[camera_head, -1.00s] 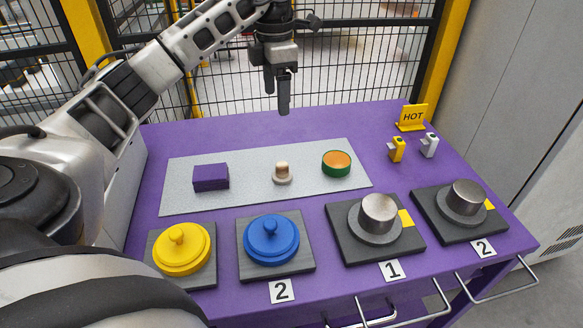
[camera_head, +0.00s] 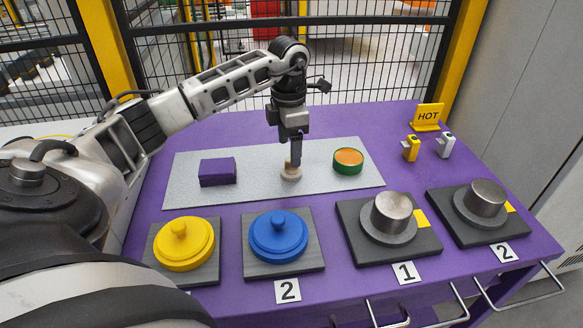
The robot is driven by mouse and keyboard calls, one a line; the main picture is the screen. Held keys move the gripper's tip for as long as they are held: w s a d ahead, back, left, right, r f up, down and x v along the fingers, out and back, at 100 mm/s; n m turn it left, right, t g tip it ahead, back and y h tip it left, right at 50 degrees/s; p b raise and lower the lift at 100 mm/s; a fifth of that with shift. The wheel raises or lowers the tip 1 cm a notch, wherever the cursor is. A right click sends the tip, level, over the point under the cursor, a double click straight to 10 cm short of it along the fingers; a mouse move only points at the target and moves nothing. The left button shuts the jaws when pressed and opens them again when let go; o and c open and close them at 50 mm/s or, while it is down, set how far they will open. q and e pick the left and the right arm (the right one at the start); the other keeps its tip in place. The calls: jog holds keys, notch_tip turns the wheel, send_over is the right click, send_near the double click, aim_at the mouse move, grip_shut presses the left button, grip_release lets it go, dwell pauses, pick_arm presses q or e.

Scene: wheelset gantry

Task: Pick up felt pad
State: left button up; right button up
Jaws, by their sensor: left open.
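The felt pad (camera_head: 290,174), as I take it, is a small round beige piece with an upright knob, standing on the grey mat (camera_head: 330,192). My left gripper (camera_head: 296,160) points straight down at its knob from above, with the fingers in front of or beside the knob. From this angle I cannot tell whether they touch it. The gripper is open and partly covers the knob; the pad's round base still shows on the mat. My right gripper is not in view.
A purple block (camera_head: 217,171) stands left on the mat, a green tin with an orange top (camera_head: 348,161) right. In front are a yellow lid (camera_head: 184,244), a blue lid (camera_head: 278,237) and two metal cylinders (camera_head: 392,212) (camera_head: 485,197). A HOT sign (camera_head: 428,117) stands behind.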

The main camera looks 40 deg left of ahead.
aim_at(288, 173)
pick_arm(q)
jog(key=f, duration=0.5)
jog(key=shift+d+f, duration=0.15)
jog(key=shift+d, duration=0.1)
jog(key=c, duration=1.1)
